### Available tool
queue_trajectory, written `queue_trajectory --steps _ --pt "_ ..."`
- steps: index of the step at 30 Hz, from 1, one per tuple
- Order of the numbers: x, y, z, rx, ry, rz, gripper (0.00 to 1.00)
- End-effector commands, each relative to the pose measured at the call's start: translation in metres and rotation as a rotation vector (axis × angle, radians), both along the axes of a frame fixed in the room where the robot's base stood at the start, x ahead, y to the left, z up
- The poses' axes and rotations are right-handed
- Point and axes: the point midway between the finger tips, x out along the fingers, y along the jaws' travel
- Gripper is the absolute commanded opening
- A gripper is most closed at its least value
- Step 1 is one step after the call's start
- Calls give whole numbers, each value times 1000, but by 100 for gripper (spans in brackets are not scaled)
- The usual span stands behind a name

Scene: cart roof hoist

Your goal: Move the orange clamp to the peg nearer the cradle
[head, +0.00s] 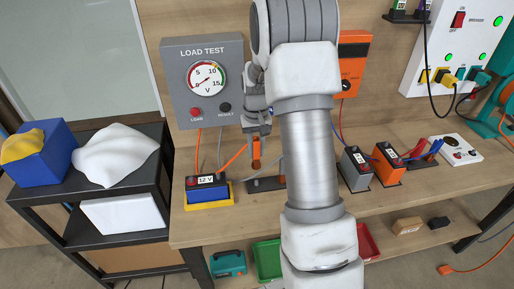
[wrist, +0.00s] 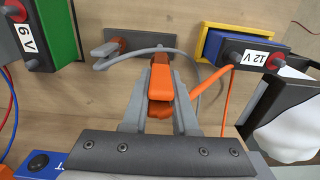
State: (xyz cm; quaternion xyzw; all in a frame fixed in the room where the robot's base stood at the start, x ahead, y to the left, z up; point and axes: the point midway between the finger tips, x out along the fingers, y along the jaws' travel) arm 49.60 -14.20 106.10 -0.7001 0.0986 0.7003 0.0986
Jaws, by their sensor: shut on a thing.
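My gripper (head: 258,130) is shut on the orange clamp (head: 256,152), holding it above the bench. The clamp (wrist: 160,85) also shows between my fingers in the wrist view. Beyond it lies a dark peg plate (wrist: 150,41); this plate (head: 262,185) is partly behind my arm in the head view. A grey clamp (wrist: 106,52) is at the plate's end farther from the cradle. I cannot make out a peg at the nearer end. The yellow cradle (head: 232,200) bears a blue 12 V battery (head: 207,194); this battery (wrist: 246,50) is upper right in the wrist view.
An orange cable (wrist: 213,85) and a grey cable (wrist: 182,52) run close to the clamp. The load test panel (head: 202,105) stands behind. A grey battery (head: 355,168) and an orange battery (head: 388,165) stand right of my arm.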

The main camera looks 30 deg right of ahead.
Motion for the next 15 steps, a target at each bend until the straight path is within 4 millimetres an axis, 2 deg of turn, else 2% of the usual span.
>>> queue_trajectory --steps 8,15 --pt "0 0 -6 0 0 0 0" --pt "0 0 -25 0 1 0 0"
